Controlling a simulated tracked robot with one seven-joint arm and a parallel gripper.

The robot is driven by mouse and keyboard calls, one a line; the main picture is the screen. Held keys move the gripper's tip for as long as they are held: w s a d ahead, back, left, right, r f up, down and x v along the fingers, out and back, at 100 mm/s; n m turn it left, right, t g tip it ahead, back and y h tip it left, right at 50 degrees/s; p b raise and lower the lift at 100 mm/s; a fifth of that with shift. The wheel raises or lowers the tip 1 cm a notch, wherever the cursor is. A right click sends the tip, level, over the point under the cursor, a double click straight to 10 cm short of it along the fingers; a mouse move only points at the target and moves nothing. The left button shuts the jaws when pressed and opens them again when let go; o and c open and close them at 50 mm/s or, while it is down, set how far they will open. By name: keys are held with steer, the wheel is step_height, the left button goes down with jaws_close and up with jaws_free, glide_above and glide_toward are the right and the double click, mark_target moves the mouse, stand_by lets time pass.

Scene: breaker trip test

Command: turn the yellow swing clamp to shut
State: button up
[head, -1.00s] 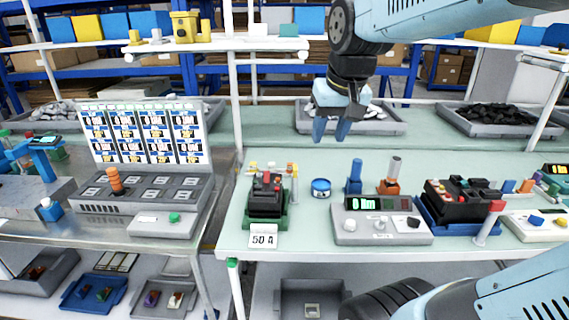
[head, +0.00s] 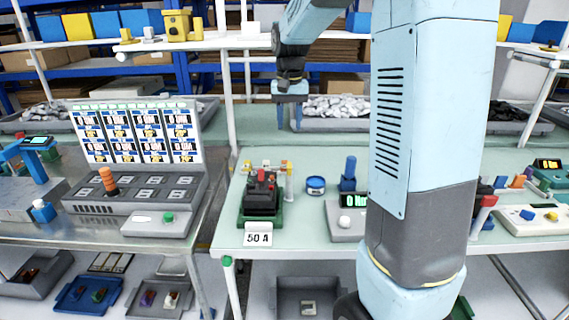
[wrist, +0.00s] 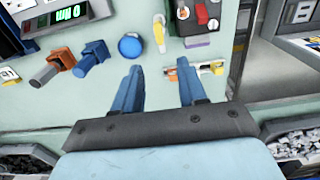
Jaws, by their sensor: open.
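The yellow swing clamp (wrist: 159,33) appears to be the small yellow piece on a pale post beside the left breaker; it also shows in the head view (head: 289,170). The black breaker (head: 262,192) sits in a green base behind a "50 A" card (head: 258,239). My gripper (head: 288,122) is open and empty, pointing down above the rear of the bench, behind the breaker. In the wrist view my two blue fingers (wrist: 158,68) are apart, with the clamp beyond their tips. The clamp's exact angle is too small to tell.
A blue round tin (head: 316,185) and a blue upright tool (head: 348,174) stand right of the clamp. A rail with orange and yellow ends (wrist: 195,70) lies close by the right finger. My arm hides the bench's middle right. Bare bench lies behind the tin.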

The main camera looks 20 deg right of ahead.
mark_target(289, 164)
step_height(289, 164, down, 14)
steer(key=shift+r, duration=0.15)
stand_by(0.4)
